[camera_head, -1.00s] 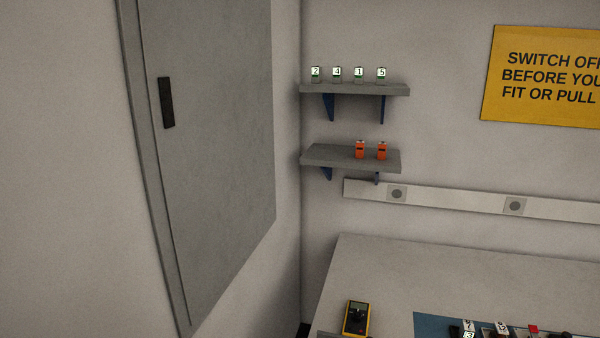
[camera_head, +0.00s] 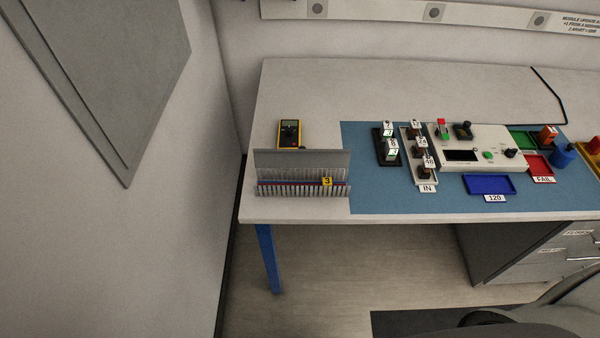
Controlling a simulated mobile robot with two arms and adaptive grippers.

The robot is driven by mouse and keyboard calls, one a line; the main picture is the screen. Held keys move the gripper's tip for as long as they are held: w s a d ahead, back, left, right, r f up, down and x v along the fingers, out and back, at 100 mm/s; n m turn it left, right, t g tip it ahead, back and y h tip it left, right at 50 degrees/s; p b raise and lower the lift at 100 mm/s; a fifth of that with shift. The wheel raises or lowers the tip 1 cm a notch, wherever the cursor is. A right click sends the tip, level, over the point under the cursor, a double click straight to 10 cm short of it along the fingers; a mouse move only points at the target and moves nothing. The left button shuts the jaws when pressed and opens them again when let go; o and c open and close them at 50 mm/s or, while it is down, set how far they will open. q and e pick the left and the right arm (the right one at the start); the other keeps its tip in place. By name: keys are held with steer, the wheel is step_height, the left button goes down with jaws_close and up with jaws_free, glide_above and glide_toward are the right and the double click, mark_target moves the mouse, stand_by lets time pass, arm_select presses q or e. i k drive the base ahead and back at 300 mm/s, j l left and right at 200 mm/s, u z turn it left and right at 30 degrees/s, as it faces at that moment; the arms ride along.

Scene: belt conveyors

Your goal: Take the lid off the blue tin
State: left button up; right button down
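A small blue round container (camera_head: 563,156), which looks like the blue tin, stands at the right of the workbench, on the right part of the blue mat. A small dark part shows at its top; I cannot tell at this size whether that is a lid. An orange block stands just behind it and a red tray to its left. Neither of my grippers is in view.
The workbench (camera_head: 300,80) holds a yellow meter (camera_head: 290,133), a grey slotted rack (camera_head: 302,160), a white control box (camera_head: 470,150), a blue tray (camera_head: 490,184), a red tray (camera_head: 540,168) and a green tray (camera_head: 521,140). The bench's back strip is mostly clear.

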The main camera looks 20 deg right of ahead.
mark_target(568, 151)
steer(key=z, duration=2.15)
steer(key=i+l+u, duration=0.35)
steer(key=i, duration=0.2)
steer(key=i+l+u, duration=0.3)
steer(key=i+l, duration=0.25)
